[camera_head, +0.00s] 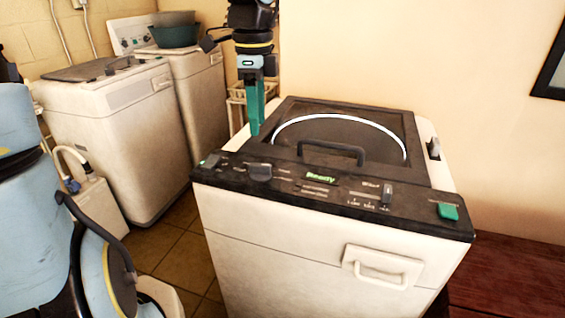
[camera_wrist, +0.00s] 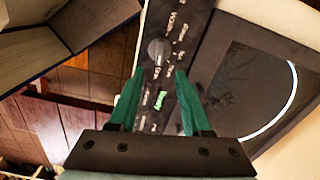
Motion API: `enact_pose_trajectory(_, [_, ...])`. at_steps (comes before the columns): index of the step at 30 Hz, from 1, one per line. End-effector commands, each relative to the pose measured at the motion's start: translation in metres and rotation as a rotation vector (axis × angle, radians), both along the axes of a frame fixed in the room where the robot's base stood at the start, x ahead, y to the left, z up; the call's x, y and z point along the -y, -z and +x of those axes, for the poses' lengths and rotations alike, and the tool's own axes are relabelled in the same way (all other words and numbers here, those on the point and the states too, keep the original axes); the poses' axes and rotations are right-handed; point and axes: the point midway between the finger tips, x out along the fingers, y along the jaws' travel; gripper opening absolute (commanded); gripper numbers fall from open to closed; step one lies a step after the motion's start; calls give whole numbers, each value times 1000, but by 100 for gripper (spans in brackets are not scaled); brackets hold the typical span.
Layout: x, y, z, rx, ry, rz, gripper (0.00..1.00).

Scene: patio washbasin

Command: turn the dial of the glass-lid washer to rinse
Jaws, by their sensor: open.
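The glass-lid washer (camera_head: 285,245) stands in the middle of the head view, its dark lid closed, with a round pale-rimmed window. Its dial (camera_head: 260,172) is a dark grey knob on the left part of the black panel. It also shows in the wrist view (camera_wrist: 158,50), with small printed labels around it, too blurred to read. My gripper (camera_head: 255,132) has green fingers pointing down, above the panel's left part. In the wrist view the fingers (camera_wrist: 159,73) are apart and empty, with the dial just beyond the tips. Contact with the dial is not visible.
A green display (camera_head: 320,177) reads "Ready". A slider (camera_head: 387,193) and a green button (camera_head: 447,212) sit farther right. The lid handle (camera_head: 332,150) rises behind the panel. Other white washers (camera_head: 115,130) stand at the back left, with a basin (camera_head: 173,37) on one.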

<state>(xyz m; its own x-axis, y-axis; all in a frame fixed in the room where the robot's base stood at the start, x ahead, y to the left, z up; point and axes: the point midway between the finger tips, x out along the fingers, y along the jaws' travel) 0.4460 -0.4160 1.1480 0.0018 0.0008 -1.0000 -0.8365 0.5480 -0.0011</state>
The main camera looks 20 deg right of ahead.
Motion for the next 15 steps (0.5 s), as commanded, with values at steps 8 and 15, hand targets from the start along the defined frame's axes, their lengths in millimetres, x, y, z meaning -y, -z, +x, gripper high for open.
enact_pose_trajectory(8, [0,46,-2,-8,2,1,49])
enact_pose_trajectory(15, [0,86,-1,-4,-2,1,49])
